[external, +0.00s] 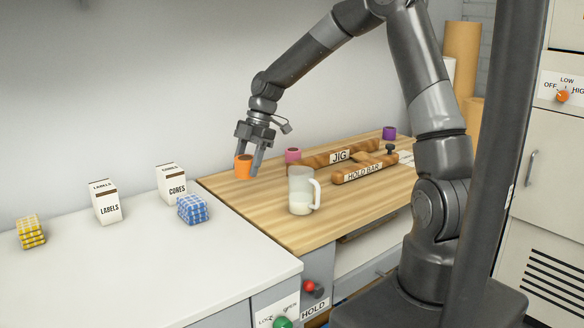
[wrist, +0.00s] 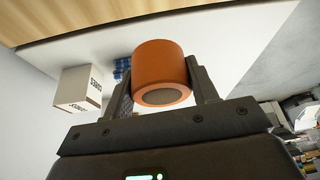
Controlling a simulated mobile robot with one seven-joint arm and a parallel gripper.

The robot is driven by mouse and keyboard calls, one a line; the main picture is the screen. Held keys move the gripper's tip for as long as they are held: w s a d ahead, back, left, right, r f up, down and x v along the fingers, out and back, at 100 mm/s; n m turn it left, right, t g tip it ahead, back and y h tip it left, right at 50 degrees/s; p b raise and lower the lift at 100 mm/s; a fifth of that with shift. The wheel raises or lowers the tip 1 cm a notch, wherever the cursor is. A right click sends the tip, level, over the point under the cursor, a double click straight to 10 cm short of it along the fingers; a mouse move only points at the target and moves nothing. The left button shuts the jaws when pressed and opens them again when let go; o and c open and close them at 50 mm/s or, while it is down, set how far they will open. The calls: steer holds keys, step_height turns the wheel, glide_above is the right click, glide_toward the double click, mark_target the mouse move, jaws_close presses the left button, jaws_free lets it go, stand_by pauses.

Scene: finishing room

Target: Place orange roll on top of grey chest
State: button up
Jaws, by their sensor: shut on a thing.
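The orange roll (external: 243,167) is between the fingers of my gripper (external: 249,160) in the external view, over the far left corner of the wooden worktop (external: 260,208). In the wrist view the orange roll (wrist: 163,68) fills the space between the two fingers of my gripper (wrist: 165,85), and they are shut on it. Its open end faces the wrist camera. In the external view I cannot tell whether the roll touches the worktop or is held just above it. I cannot make out a grey chest for certain in either view.
A jug (external: 300,190) stands on the worktop.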

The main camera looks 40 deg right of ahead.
steer(key=s+a+n+g+h, duration=0.1)
steer(key=s+a+n+g, duration=0.1)
steer(key=s+a+n, duration=0.55)
steer(key=m, duration=0.2)
glide_above(198, 256)
steer(key=d, duration=0.1)
steer(key=f, duration=0.7)
steer(key=shift+w+d, duration=0.15)
steer(key=shift+w, duration=0.2)
steer(key=shift+f, duration=2)
steer(key=shift+f, duration=0.1)
steer(key=o, duration=1)
